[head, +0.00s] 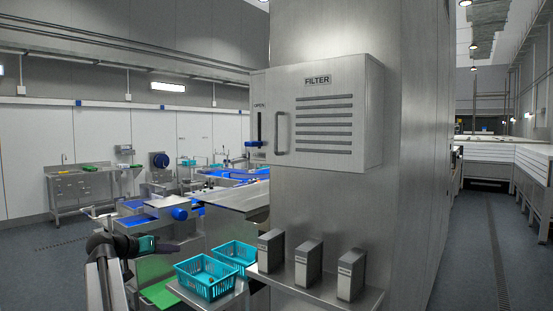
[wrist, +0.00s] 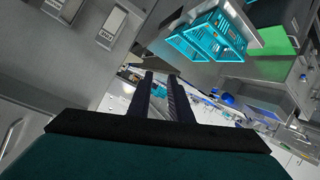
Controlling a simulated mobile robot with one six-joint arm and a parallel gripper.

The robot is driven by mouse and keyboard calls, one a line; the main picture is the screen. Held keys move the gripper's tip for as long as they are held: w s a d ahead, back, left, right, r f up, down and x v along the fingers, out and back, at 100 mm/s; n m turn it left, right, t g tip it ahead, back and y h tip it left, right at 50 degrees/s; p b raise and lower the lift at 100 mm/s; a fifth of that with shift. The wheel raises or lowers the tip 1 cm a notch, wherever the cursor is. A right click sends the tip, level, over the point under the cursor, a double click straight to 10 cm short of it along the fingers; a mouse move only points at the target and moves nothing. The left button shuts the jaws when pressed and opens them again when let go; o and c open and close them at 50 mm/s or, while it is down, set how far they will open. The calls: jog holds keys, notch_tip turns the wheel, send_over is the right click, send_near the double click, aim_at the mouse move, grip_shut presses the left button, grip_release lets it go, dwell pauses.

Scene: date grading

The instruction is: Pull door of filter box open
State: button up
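The filter box (head: 372,120) is a grey metal box marked FILTER, fixed high on a steel column. Its front door (head: 325,92) has several dark slots and looks closed. An upright bar handle (head: 282,133) is on the door's left side. Left of it, under the word OPEN, a dark vertical slot has a blue knob (head: 255,144) at its lower end. My gripper (head: 172,247) is low and left of the box, well apart from it. In the wrist view its two dark fingers (wrist: 164,98) stand apart with nothing between them.
Below the box, a steel shelf (head: 310,292) carries three grey labelled blocks (head: 350,274). Turquoise baskets (head: 210,277) stand left of it, near my gripper. A conveyor line (head: 235,197) lies behind. Open floor (head: 480,260) runs along the right.

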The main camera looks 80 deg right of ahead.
jog(key=s+d+r+m+g+h+p, duration=0.1)
jog(key=s+d+r+m+g, duration=0.1)
jog(key=s+r, duration=0.6)
jog(key=s+d+r+m+g+p, duration=0.15)
jog(key=s+r, duration=0.25)
jog(key=r, duration=0.8)
jog(key=m+g, duration=0.4)
jog(key=m, duration=0.2)
send_near(275, 132)
jog(key=v, duration=0.3)
jog(key=shift+s+a+r+n+p, duration=0.1)
jog(key=shift+r+n+p, duration=0.1)
jog(key=shift+n+p, duration=0.1)
jog(key=p+x, duration=0.5)
jog(key=x, duration=0.7)
jog(key=shift+p+x, duration=0.45)
jog(key=shift+x, duration=0.4)
jog(key=shift+f, duration=0.1)
jog(key=shift+c, duration=0.2)
grip_shut()
